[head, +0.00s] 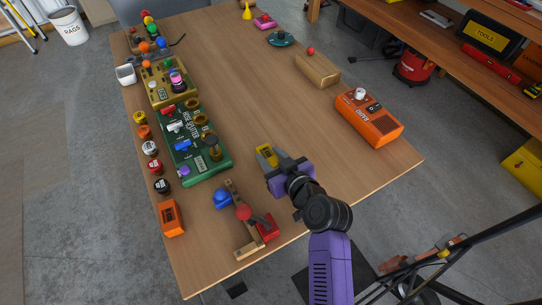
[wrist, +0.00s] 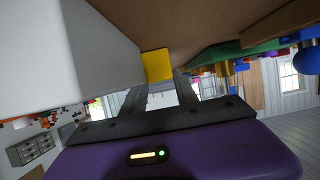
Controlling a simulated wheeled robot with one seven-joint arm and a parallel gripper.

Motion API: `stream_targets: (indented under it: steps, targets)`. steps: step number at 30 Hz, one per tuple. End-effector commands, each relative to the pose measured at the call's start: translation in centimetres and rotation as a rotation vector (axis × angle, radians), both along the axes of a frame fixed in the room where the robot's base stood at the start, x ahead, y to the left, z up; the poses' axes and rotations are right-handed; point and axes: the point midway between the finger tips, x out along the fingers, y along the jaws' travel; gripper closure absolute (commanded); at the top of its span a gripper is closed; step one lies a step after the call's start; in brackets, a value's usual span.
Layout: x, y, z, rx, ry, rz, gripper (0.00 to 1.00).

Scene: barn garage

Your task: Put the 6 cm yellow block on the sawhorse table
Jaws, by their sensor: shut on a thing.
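The yellow block (head: 266,152) is between the fingers of my gripper (head: 269,157), over the near middle of the wooden table (head: 275,105). In the wrist view the block (wrist: 157,64) sits between the fingertips, close to the brown wooden surface (wrist: 205,20). My gripper is shut on it. The fingers hide part of the block, and I cannot tell whether it touches the tabletop.
A green panel (head: 212,170) with knobs and levers stands left of my gripper. A blue ball (head: 222,197) and a red ball (head: 243,212) are near the front edge. An orange box (head: 368,116) stands right. The table's middle is clear.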

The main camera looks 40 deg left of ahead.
Motion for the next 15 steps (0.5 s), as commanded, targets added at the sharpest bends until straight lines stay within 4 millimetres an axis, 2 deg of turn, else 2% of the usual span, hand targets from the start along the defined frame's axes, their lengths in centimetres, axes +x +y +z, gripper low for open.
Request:
stream_targets:
  steps: [1,2,5,15]
  targets:
    - [0.01,0.00,-0.28,0.000,0.000,0.000,1.00]
    - [0.01,0.00,-0.25,0.000,0.000,0.000,0.63]
    - [0.00,0.00,-0.15,0.000,0.000,0.000,0.43]
    - [0.00,0.00,-0.02,0.000,0.000,0.000,0.43]
